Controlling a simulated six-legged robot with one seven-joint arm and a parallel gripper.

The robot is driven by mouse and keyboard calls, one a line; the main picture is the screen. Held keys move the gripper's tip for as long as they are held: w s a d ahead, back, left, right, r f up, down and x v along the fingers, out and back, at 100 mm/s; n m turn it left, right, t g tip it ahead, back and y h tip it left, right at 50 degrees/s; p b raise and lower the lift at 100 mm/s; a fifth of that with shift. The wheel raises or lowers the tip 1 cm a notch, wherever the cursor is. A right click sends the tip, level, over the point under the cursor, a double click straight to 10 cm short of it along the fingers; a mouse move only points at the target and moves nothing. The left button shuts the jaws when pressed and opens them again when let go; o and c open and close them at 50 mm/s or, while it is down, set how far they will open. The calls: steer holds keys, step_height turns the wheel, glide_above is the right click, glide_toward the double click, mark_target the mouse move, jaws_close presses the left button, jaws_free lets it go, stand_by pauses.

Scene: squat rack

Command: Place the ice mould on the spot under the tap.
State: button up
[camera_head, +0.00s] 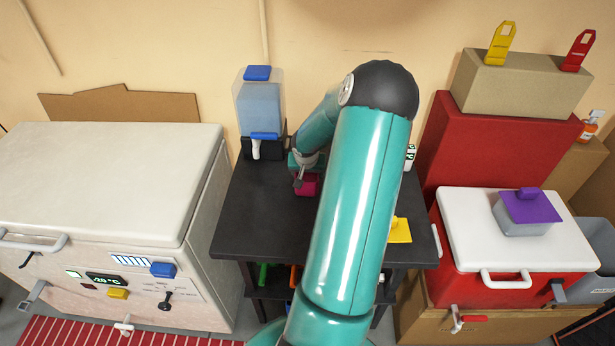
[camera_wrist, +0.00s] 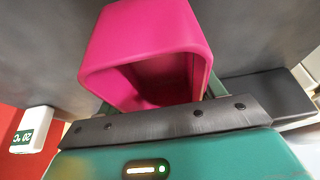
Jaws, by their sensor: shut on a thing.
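The ice mould looks like a magenta open box (camera_head: 307,186). It sits in my gripper (camera_head: 303,171), over the dark table, and my arm partly hides it in the head view. In the wrist view the mould (camera_wrist: 145,38) fills the upper middle, its open side facing the camera. My gripper (camera_wrist: 160,105) is shut on it. I cannot tell whether the mould touches the table. The water dispenser (camera_head: 259,105) has a blue lid and stands at the table's back left. Its white tap (camera_head: 256,149) is left of and a little behind the mould.
The black table (camera_head: 262,215) is bare around the tap's front. A yellow item (camera_head: 400,230) lies at its right.

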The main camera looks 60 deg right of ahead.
steer(key=s+a+r, duration=0.7)
steer(key=a+r, duration=0.4)
steer(key=a, duration=0.1)
steer(key=shift+s+r, duration=0.25)
steer(key=shift+r, duration=0.05)
